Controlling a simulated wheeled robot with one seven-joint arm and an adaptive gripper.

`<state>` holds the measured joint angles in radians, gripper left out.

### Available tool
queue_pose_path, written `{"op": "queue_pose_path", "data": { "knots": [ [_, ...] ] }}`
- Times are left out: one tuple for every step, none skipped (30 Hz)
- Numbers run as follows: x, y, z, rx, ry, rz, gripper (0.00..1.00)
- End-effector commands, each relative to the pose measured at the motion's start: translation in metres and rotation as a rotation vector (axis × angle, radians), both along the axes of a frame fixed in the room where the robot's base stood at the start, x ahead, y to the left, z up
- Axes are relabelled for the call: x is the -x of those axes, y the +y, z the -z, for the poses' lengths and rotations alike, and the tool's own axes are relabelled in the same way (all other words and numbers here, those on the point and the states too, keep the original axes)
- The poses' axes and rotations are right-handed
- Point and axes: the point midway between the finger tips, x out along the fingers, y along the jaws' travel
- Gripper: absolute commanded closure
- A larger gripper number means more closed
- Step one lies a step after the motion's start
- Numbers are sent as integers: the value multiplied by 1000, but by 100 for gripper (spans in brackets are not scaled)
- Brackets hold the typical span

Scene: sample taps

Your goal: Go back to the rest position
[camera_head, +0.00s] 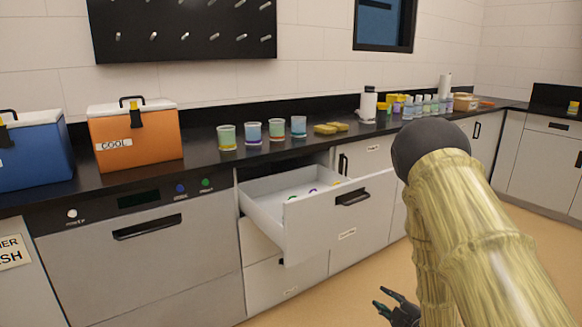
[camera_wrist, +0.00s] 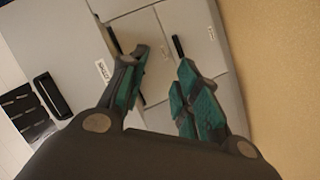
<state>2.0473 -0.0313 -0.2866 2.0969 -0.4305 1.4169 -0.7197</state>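My gripper (camera_head: 399,306) shows at the bottom edge of the head view, low in front of the cabinets and over the tan floor. In the wrist view my gripper (camera_wrist: 160,80) has its two green-and-dark fingers spread apart with nothing between them. The gripper touches nothing that I can see. Part of my arm covers the right of the head view and hides some cabinet fronts.
An open white drawer (camera_head: 322,222) with small coloured items juts out left of my arm. Several cups (camera_head: 254,133), an orange cooler (camera_head: 136,140) and a blue cooler (camera_head: 34,152) stand on the black counter. The floor (camera_head: 358,290) is clear.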

Motion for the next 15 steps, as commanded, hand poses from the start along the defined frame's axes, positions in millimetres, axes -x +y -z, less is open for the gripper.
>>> {"op": "queue_pose_path", "data": {
  "knots": [
    [18,1,25,-38,77,43,68],
    [29,1,39,-61,123,71,68],
    [43,2,57,-93,183,108,68],
    [55,3,70,-116,229,138,68],
    [67,4,83,-139,273,169,68],
    [83,5,99,-168,331,208,68],
    [96,6,110,-188,376,239,68],
    [109,7,122,-209,419,269,68],
    [128,9,136,-236,476,311,68],
    [142,10,146,-255,520,344,68],
    [156,12,155,-275,561,377,68],
    [176,15,167,-299,617,421,68],
    [191,16,176,-316,658,454,68],
    [206,18,184,-332,700,489,68],
    [227,22,194,-354,754,534,68]
  ]
}}
